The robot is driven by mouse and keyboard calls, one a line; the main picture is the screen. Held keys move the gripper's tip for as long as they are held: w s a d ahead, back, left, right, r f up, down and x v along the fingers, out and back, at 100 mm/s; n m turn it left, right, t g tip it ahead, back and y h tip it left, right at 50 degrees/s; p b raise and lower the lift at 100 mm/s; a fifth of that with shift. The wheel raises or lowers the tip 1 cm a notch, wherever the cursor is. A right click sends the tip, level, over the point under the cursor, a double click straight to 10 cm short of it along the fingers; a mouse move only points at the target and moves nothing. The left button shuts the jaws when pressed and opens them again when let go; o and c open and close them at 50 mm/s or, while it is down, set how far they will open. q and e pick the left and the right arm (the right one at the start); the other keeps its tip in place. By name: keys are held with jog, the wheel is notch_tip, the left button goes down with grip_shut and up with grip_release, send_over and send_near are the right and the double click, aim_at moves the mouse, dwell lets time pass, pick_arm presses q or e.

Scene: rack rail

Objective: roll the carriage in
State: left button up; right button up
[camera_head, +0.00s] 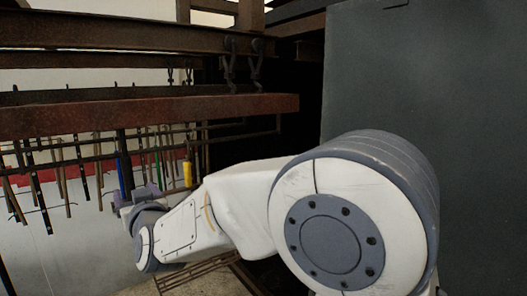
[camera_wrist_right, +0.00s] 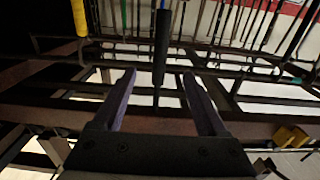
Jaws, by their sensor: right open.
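The carriage looks like the rusty frame with a thick front beam (camera_head: 150,115), hung below an upper rail (camera_head: 130,35) by dark hooks (camera_head: 230,62). Many thin rods hang from it. My right gripper (camera_head: 133,193) is at the left end of my right arm, low among the hanging rods and partly hidden by my wrist. In the right wrist view, its two purplish fingers (camera_wrist_right: 159,76) are apart. A dark thick bar (camera_wrist_right: 161,45) stands between the fingertips in that picture; I cannot tell whether they touch it. My left gripper does not show.
A large grey panel (camera_head: 430,110) closes off the right side. A yellow handle (camera_head: 187,173) hangs right of my gripper and also shows in the right wrist view (camera_wrist_right: 80,18). A dark gap lies between frame and panel. A yellow block (camera_wrist_right: 291,137) shows at lower right.

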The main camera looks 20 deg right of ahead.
aim_at(129, 181)
jog(key=p+x, duration=0.2)
jog(key=x, duration=0.5)
jog(key=shift+w, duration=0.2)
jog(key=shift+p+x, duration=0.5)
jog(key=shift+x, duration=0.85)
grip_shut()
jog(key=shift+a, duration=0.1)
dwell(0.3)
